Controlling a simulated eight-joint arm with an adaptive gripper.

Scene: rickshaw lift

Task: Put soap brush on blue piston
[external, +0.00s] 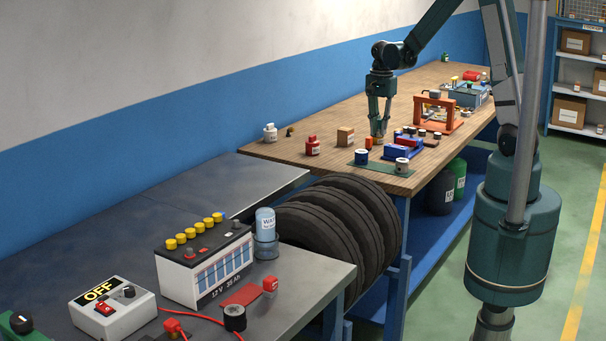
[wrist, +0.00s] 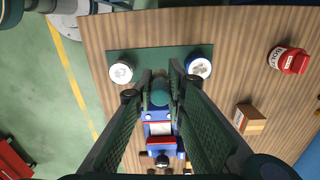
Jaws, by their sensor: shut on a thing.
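The blue piston seems to be the short blue cylinder with a pale top (external: 361,157) on the left end of the green mat. It also shows in the wrist view, just right of the fingers (wrist: 200,68), and stands apart from them.
A second white-topped cylinder (external: 402,165) stands on the mat's (external: 382,169) other end. An orange frame (external: 437,112) stands farther back. The mat's middle is clear.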

